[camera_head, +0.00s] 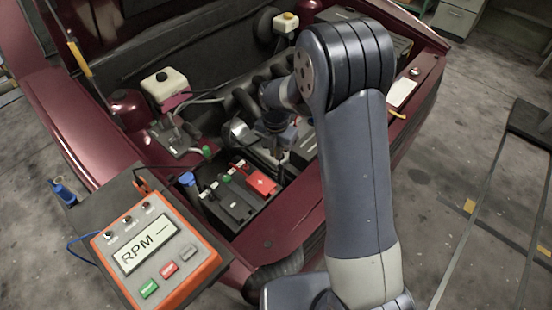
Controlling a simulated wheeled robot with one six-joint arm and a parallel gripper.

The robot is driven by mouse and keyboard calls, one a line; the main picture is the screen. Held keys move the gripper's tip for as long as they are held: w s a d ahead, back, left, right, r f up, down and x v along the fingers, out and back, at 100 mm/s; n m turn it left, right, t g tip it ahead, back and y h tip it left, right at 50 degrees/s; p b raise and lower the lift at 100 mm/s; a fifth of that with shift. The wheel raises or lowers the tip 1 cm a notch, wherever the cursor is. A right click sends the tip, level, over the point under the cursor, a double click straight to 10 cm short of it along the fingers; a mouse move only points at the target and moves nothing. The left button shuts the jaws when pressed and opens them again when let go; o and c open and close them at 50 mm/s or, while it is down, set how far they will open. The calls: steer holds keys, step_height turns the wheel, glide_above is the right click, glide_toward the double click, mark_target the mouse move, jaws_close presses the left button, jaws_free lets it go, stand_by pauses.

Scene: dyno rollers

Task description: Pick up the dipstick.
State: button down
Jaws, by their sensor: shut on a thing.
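My gripper (281,153) points down into the open engine bay of the dark red car, beside the engine and behind the black battery. It is small and partly dark in this view, and it is shut on a thin thing between its fingers, which I take to be the dipstick. The dipstick's handle is covered by the fingers and cannot be made out. I cannot tell whether its rod is still in the engine.
A black battery (232,207) with a red terminal cover (261,181) sits in front of my gripper. An orange RPM meter (158,252) stands at the front left. A white reservoir (165,88) is at the left of the bay. The floor at right is partly clear.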

step_height(320, 180, up, 24)
steer(key=p, duration=0.5)
steer(key=shift+f, duration=0.15)
steer(key=shift+s+d+f+p, duration=0.1)
steer(key=shift+p, duration=0.9)
steer(key=shift+f, duration=0.25)
steer(key=shift+s, duration=0.1)
